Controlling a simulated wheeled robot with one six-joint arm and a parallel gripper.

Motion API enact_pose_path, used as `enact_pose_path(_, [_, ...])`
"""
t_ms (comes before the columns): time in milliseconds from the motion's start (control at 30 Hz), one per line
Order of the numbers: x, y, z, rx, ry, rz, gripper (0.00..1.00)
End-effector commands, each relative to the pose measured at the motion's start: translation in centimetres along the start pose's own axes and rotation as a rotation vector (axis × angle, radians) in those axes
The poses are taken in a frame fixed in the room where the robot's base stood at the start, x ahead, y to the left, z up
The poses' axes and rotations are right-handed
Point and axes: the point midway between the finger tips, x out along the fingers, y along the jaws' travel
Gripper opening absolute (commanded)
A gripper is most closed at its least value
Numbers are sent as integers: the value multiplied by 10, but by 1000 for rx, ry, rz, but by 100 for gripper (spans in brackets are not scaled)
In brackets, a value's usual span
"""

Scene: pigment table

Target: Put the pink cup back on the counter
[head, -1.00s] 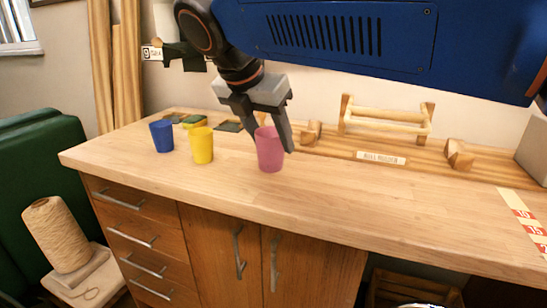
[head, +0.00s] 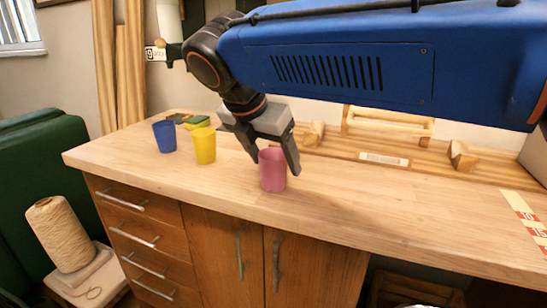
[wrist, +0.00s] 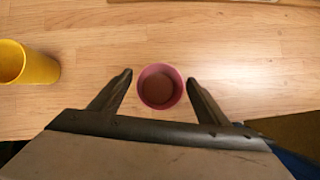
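The pink cup (head: 273,171) stands upright on the wooden counter (head: 375,200), a little back from its front edge. My gripper (head: 275,168) is pointed down at it, with one finger on each side. In the wrist view the pink cup (wrist: 160,88) lies between the fingertips of my gripper (wrist: 159,77), with a narrow gap on both sides, so the fingers are open around it. The cup looks empty from above.
A yellow cup (head: 203,146) and a blue cup (head: 164,137) stand to the left on the counter. A wooden rack (head: 388,125) and a labelled rail (head: 383,160) run along the back. Measuring tape markings (head: 527,217) lie at right. The counter right of the pink cup is clear.

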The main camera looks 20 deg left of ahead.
Motion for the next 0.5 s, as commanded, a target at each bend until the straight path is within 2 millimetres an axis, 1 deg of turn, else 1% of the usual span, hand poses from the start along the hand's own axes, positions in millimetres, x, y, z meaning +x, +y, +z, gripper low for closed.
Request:
enact_pose_path(300, [-2,0,1,1,0,0,69])
enact_pose_path(367, [-7,0,1,0,0,1,69])
enact_pose_path(467, [-19,1,1,0,0,3,69])
enact_pose_path(500, [-26,1,1,0,0,3,69])
